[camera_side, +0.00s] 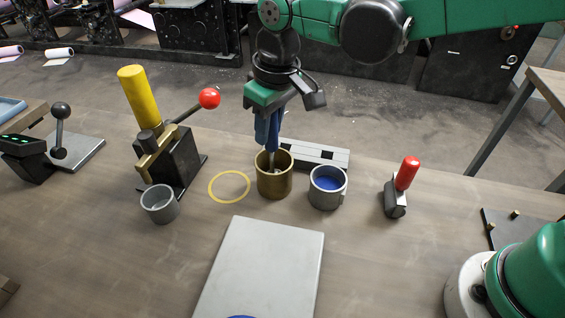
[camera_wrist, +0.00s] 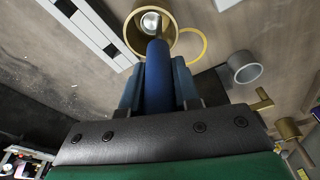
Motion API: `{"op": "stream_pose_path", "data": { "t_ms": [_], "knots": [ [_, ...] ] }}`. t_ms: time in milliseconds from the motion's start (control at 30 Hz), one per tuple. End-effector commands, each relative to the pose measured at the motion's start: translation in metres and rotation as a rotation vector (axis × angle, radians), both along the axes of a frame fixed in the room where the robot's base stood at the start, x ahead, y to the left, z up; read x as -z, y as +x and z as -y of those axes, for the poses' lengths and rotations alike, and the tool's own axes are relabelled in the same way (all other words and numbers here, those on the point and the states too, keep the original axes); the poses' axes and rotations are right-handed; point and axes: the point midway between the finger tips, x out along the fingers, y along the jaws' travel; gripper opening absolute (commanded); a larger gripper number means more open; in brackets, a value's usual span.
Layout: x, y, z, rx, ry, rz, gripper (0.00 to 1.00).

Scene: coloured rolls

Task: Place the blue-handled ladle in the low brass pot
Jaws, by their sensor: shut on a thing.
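My gripper (camera_side: 268,128) is shut on the blue handle of the ladle (camera_side: 272,158) and holds it upright over the brass pot (camera_side: 274,184). The ladle's lower end is inside the pot's mouth in the side view. In the wrist view the blue handle (camera_wrist: 157,75) runs between my gripper's fingers (camera_wrist: 158,85), and the silver bowl of the ladle (camera_wrist: 151,22) shows within the rim of the brass pot (camera_wrist: 133,37). Whether the bowl touches the pot's floor I cannot tell.
A grey pot with blue inside (camera_side: 327,187) stands close right of the brass pot. A yellow ring (camera_side: 229,186) and small grey cup (camera_side: 160,204) lie left. A red-handled tool (camera_side: 404,180) stands right. A lever machine (camera_side: 170,155) stands behind left. A grey plate (camera_side: 262,270) lies in front.

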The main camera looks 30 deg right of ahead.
Motion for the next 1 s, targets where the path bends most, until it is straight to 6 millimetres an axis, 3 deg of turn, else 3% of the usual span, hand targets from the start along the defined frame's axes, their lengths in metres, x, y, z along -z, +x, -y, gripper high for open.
{"op": "stream_pose_path", "data": {
  "t_ms": [33, 133, 567, 1000],
  "knots": [
    [0.001, 0.000, 0.000, 0.000, 0.000, 0.000, 0.32],
    [0.001, 0.000, 0.000, 0.000, 0.000, 0.000, 0.58],
    [-0.008, -0.001, 0.000, 0.000, 0.000, 0.000, 0.58],
    [-0.090, -0.012, 0.005, 0.000, 0.000, 0.000, 0.58]
  ]
}}
